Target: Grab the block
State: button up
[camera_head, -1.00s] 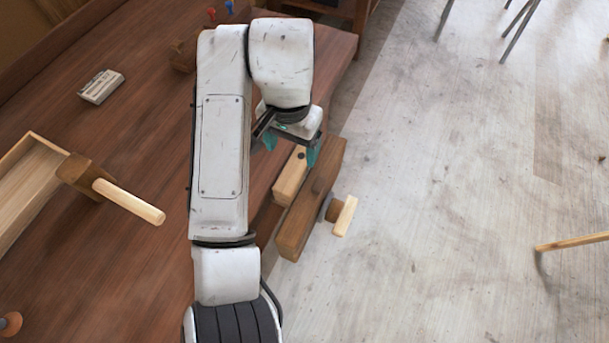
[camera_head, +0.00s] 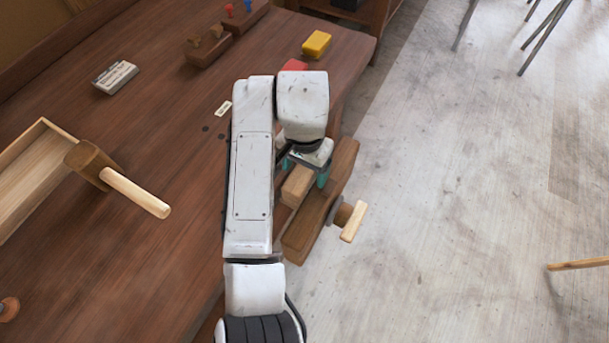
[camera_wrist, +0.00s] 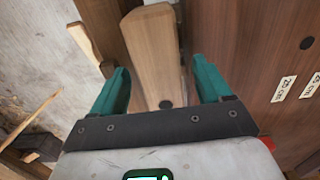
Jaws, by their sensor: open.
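A pale wooden block (camera_head: 297,187) sits in the vise at the bench's edge, beside the darker wooden vise jaw (camera_head: 322,205). It also shows in the wrist view (camera_wrist: 153,50), running away between the fingers, with a dark round spot near its close end. My gripper (camera_head: 303,171) is over the block's far end with its teal fingers apart. In the wrist view my gripper (camera_wrist: 160,82) has one finger on each side of the block, with gaps visible. Whether the fingertips are below its top I cannot tell.
The vise handle (camera_head: 353,221) sticks out over the floor. A yellow block (camera_head: 317,43) and a partly hidden red block (camera_head: 294,65) lie on the bench (camera_head: 160,130). A mallet (camera_head: 134,191) and an open tray (camera_head: 40,160) are at left.

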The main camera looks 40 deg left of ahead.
jog(key=shift+c, duration=0.2)
jog(key=c, duration=1.3)
jog(key=shift+r, duration=0.2)
